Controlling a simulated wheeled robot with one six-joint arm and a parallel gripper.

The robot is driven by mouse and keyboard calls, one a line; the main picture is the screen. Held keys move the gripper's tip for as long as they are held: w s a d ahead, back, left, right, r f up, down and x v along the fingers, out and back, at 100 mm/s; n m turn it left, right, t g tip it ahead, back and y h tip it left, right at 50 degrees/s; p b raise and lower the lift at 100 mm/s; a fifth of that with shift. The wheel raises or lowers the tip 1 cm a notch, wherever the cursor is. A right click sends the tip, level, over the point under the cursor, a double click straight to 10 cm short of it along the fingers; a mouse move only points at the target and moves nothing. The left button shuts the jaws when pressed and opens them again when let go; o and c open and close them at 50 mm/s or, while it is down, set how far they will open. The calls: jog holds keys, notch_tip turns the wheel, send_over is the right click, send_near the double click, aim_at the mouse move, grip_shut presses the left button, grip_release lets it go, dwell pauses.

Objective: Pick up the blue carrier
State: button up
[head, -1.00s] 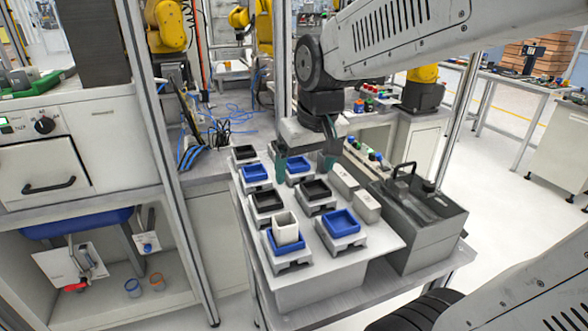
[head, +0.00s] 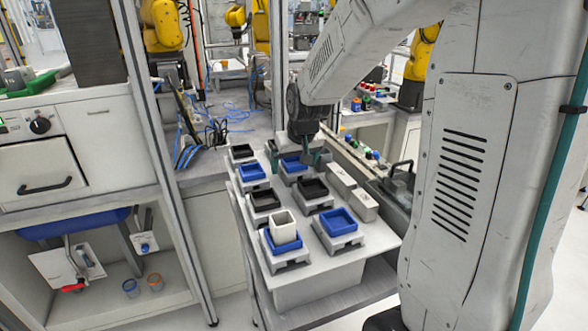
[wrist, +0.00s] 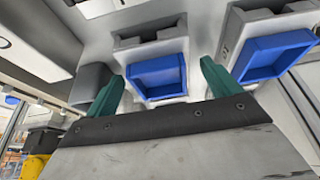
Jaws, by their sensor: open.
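Several blue carriers sit on grey holders on the white table top. In the head view, one (head: 291,164) is at the back right under my gripper (head: 296,158). Another (head: 251,172) is at the back left, and a third (head: 338,223) is at the front right. A blue one at the front left (head: 284,251) holds a white square cup (head: 284,227). In the wrist view, my gripper (wrist: 161,88) is open, its teal fingers wide apart. A blue carrier (wrist: 158,77) shows between and beyond the fingertips; contact is not visible. Another (wrist: 272,55) is to the right.
Black carriers (head: 265,199) sit on holders among the blue ones. Two pale blocks (head: 363,206) lie at the table's right edge. A grey case (head: 398,188) is partly hidden by my arm. An upright metal post (head: 172,180) stands left of the table.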

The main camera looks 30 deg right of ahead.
jog(key=shift+w+f, duration=0.2)
jog(key=shift+f, duration=0.3)
jog(key=c, duration=1.3)
jog(key=shift+o, duration=0.2)
jog(key=shift+r, duration=0.15)
